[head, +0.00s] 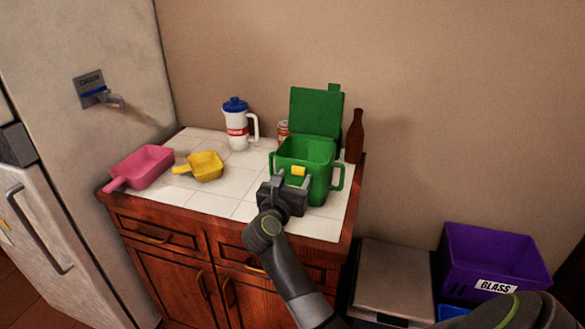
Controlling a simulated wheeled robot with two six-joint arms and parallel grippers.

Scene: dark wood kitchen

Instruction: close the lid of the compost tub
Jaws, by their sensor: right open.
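The green compost tub (318,188) stands on the white tiled counter, with a handle at each side and a small yellow latch (298,171) at its front. Its green lid (316,111) stands up, open, at the back of the tub. My right gripper (286,186) is open, in front of the tub's lower left front and overlapping it in the picture. I cannot tell whether it touches the tub. My left gripper is not in view.
A white jug with a blue lid (237,126), a can (283,131) and a brown bottle (355,137) stand near the tub. A pink scoop (146,167) and a yellow scoop (205,167) lie at the left. A purple glass bin (490,258) stands at the lower right.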

